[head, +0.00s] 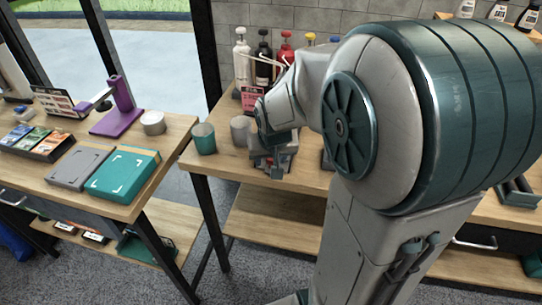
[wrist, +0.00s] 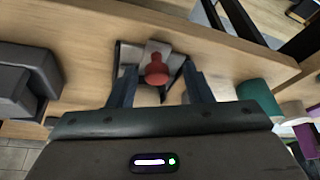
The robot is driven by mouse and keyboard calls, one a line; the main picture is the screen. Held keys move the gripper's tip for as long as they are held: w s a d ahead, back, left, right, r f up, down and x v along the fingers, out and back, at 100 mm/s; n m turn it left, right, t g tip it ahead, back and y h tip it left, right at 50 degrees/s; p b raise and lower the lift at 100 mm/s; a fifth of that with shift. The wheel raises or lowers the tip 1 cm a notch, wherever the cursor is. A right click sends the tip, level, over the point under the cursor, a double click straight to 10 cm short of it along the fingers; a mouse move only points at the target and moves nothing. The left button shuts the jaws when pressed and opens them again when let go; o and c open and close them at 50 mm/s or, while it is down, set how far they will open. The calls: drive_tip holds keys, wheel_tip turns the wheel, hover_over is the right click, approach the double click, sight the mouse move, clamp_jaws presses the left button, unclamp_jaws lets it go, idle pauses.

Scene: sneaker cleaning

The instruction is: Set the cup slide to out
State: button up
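A small grey metal fixture with a red knob (wrist: 156,70), which looks like the cup slide, sits near the table edge in the wrist view. My gripper (wrist: 160,88) is open, with one finger on each side of the knob and gaps between. Whether the fingers are level with the knob or above it, I cannot tell. In the head view my gripper (head: 276,168) is low over the middle table, and it hides most of the fixture. The slide's position cannot be read.
A teal cup (head: 204,138) and a grey cup (head: 240,131) stand left of my gripper. Pump bottles (head: 263,62) stand behind. The left table holds a teal box (head: 122,172) and a purple stand (head: 118,112). A dark grey block (wrist: 22,78) lies left in the wrist view.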

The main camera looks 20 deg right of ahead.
drive_tip(key=shift+d, duration=0.1)
drive_tip(key=shift+r, duration=0.25)
drive_tip(key=p+v, duration=0.1)
drive_tip(key=v, duration=1.2)
drive_tip(key=shift+s+a+r+p, duration=0.1)
drive_tip(key=shift+s+a+p, duration=0.1)
drive_tip(key=shift+p, duration=0.1)
